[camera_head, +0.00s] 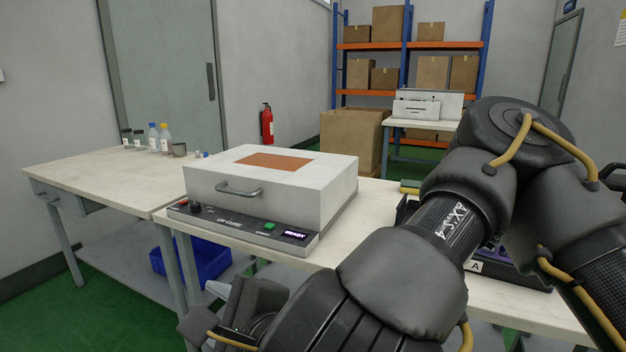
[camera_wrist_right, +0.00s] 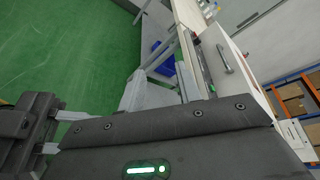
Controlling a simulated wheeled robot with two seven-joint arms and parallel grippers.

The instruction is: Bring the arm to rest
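My right arm fills the right and lower middle of the head view, bent at the elbow in front of the table. My right gripper (camera_head: 228,322) is low at the bottom of the head view, in front of the worktable's near edge and below the grey box-shaped device. Its fingertips are partly cut off and hidden, and I see nothing held in it. In the right wrist view the dark gripper body (camera_wrist_right: 170,145) fills the bottom, with a green-white light on it. My left arm and left gripper are not in view.
The grey device (camera_head: 322,180) with a front handle and lit panel stands on the worktable (camera_head: 345,245). A side table (camera_head: 85,172) holds bottles at left. A blue bin (camera_head: 200,262) sits below. A dark tray (camera_head: 510,270) is partly behind my arm. Green floor is open at left.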

